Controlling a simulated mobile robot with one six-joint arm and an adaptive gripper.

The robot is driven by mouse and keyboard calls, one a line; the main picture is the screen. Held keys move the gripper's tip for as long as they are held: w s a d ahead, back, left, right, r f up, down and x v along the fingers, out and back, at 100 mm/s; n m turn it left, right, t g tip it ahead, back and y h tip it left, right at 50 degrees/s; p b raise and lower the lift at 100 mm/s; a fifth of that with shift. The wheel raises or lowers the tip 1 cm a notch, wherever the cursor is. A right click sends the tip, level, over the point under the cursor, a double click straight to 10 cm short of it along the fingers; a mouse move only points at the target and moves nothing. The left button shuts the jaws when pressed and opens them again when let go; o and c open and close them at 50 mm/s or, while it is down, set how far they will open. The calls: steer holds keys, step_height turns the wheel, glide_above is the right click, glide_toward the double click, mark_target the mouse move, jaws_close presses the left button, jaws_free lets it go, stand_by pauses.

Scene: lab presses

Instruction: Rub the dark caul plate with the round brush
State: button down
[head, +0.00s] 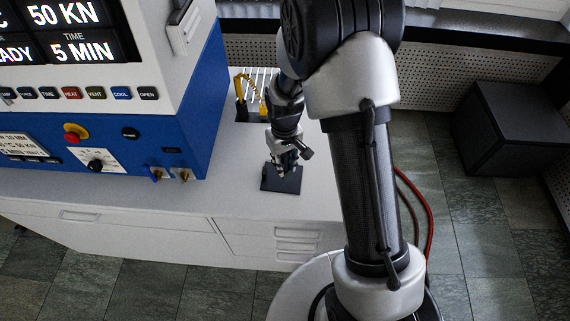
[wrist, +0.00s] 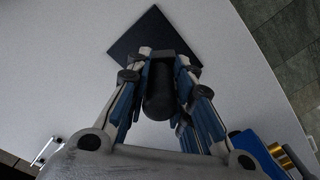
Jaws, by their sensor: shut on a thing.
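The dark caul plate (head: 287,180) lies flat on the white bench top near its front edge. It also shows at the top of the wrist view (wrist: 154,28), partly hidden by my fingers. My gripper (head: 281,168) is directly over the plate, pointing down. In the wrist view my gripper (wrist: 160,80) is shut on a dark rounded thing (wrist: 158,92), which appears to be the round brush. Its lower end is hidden, so I cannot tell whether it touches the plate.
The blue and white press (head: 180,110) with control buttons stands left on the bench (head: 130,200). A yellow-and-black item (head: 241,95) stands behind my gripper. A black box (head: 505,125) is on the floor at right. Red hoses (head: 420,205) hang beside the bench.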

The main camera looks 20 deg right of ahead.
steer(key=shift+r+p, duration=0.8)
steer(key=shift+r, duration=0.65)
